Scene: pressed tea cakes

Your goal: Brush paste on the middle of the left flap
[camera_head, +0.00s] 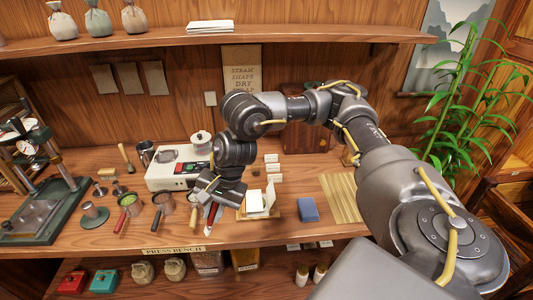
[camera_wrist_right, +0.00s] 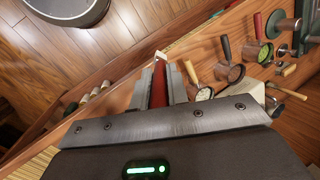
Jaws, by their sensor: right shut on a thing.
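My right gripper (camera_head: 212,203) is shut on a brush with a red handle (camera_head: 211,214). The brush points downward near the front edge of the bench. In the right wrist view the red brush handle (camera_wrist_right: 158,88) sits between the two fingers, with its pale tip (camera_wrist_right: 160,56) beyond them. A white paper wrapper (camera_head: 255,201) stands on a small wooden board (camera_head: 275,214), just right of the gripper, with one part upright. The left flap is too small to make out clearly. The brush appears apart from the paper. My left gripper is not in view.
Several small handled pans, one with green contents (camera_head: 129,203), stand left of the gripper. A pan with pale contents (camera_wrist_right: 204,93) is close by in the wrist view. A scale (camera_head: 172,168) stands behind. A blue block (camera_head: 309,209) and a slatted mat (camera_head: 341,197) lie to the right.

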